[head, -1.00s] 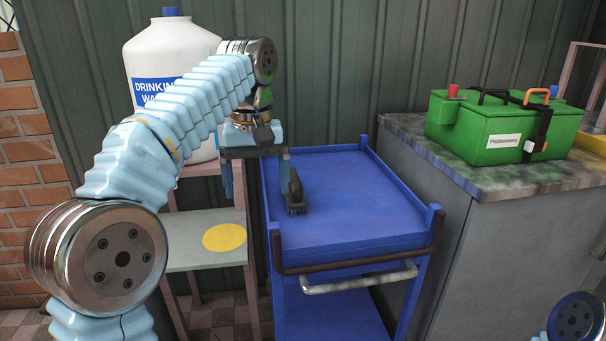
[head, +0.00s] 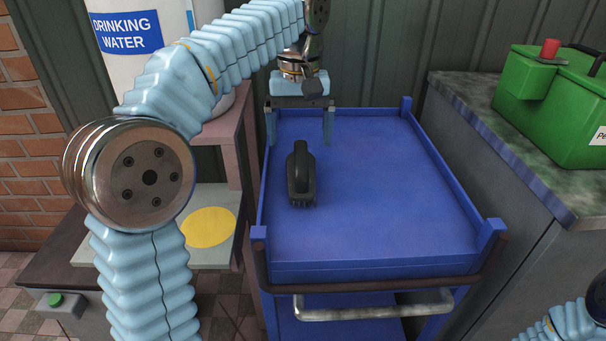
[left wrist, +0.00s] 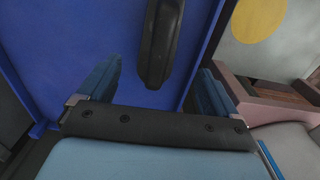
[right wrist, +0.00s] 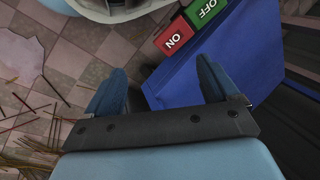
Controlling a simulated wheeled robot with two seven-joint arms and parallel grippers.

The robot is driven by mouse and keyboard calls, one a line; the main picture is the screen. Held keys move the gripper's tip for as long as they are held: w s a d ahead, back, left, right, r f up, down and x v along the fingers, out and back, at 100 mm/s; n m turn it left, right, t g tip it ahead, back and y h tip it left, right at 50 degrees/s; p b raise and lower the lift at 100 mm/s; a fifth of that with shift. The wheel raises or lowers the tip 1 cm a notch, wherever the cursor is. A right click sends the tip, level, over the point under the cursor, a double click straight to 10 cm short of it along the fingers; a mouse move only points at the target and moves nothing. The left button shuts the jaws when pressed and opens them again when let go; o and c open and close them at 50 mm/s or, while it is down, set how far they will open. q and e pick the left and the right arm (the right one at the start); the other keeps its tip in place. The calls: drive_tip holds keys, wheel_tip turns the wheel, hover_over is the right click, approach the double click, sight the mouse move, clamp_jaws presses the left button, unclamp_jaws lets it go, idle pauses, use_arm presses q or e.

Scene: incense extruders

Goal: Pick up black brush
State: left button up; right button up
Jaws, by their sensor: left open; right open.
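The black brush (head: 301,176) lies on the blue cart's top tray (head: 390,190), near its left side. My left gripper (head: 300,140) is open, with its two fingers pointing down just behind the brush in the head view. In the left wrist view the brush (left wrist: 160,45) shows ahead of and between the open fingers (left wrist: 155,85), with clear space around it. My right gripper (right wrist: 165,85) is open and empty in the right wrist view, away from the brush. Its fingers are not visible in the head view.
A white drinking water container (head: 130,45) stands on a stand left of the cart. A green battery-like box (head: 550,105) sits on the counter (head: 490,115) at right. The tray has a raised rim; its middle and right are clear. Sticks (right wrist: 35,145) litter the floor.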

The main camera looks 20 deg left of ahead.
sight(301, 150)
use_arm(q)
wheel_tip(301, 150, down, 7)
drive_tip(key=shift+w+f+b, duration=0.15)
drive_tip(key=shift+f+b, duration=0.05)
drive_tip(key=shift+b, duration=0.55)
drive_tip(key=c, duration=1.3)
drive_tip(key=shift+r, duration=0.1)
wheel_tip(301, 150, up, 3)
drive_tip(key=shift+f+p, duration=0.1)
drive_tip(key=shift+p, duration=0.35)
drive_tip(key=s+r, duration=0.4)
drive_tip(key=r, duration=0.1)
drive_tip(key=shift+s+d+r, duration=0.15)
drive_tip(key=shift+d+r, duration=0.1)
drive_tip(key=shift+d, duration=0.1)
drive_tip(key=s+d+r, duration=0.1)
drive_tip(key=s+r, duration=0.3)
drive_tip(key=s, duration=0.5)
drive_tip(key=shift+s+r, duration=0.3)
drive_tip(key=shift+s, duration=0.05)
